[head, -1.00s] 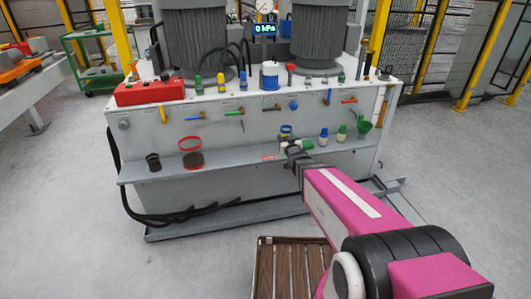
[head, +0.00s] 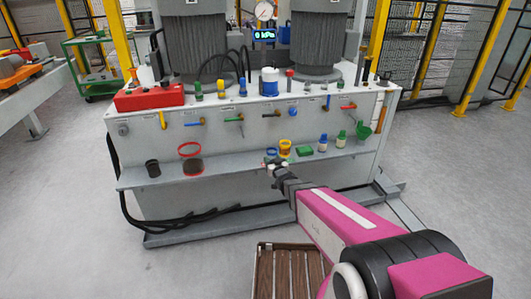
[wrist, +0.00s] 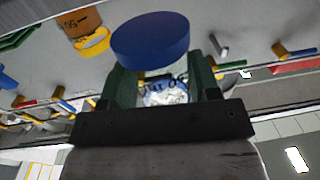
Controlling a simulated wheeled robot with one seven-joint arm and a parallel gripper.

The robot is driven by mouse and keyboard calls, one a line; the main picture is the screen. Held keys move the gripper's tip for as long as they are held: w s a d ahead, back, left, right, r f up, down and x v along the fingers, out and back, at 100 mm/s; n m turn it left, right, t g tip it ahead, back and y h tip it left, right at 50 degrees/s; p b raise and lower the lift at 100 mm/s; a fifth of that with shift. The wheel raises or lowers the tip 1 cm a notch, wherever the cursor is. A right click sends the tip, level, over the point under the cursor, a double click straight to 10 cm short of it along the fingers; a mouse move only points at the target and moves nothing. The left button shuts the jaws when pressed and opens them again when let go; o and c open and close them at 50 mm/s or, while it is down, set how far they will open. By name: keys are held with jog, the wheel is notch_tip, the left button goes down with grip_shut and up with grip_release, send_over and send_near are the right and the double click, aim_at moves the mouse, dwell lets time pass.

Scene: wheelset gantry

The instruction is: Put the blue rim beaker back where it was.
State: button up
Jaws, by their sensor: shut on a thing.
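The blue rim beaker (head: 270,153) is at the front of the grey shelf, with my gripper (head: 273,166) at it. In the wrist view its broad blue disc (wrist: 150,38) shows just beyond the two fingers of my gripper (wrist: 160,80), with a pale, blue-marked part between them. My gripper is shut on the beaker. The yellow rim beaker (head: 285,146) stands close to its right; it also shows at upper left in the wrist view (wrist: 92,40). I cannot tell whether the blue rim beaker touches the shelf.
The shelf (head: 225,165) also holds a dark beaker (head: 152,168), a red rim beaker (head: 191,163), a green box (head: 305,151), small bottles (head: 323,143) and a green funnel (head: 364,131). Shelf is bare between the red and blue rim beakers. Valve handles stick out above.

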jog(key=x, duration=0.6)
jog(key=shift+w+a, duration=0.15)
jog(key=shift+w, duration=0.25)
jog(key=x, duration=0.4)
jog(key=shift+w+f, duration=0.15)
jog(key=shift+f, duration=0.55)
jog(key=shift+f, duration=0.1)
jog(key=o, duration=1)
jog(key=shift+f, duration=0.1)
jog(key=shift+c, duration=0.2)
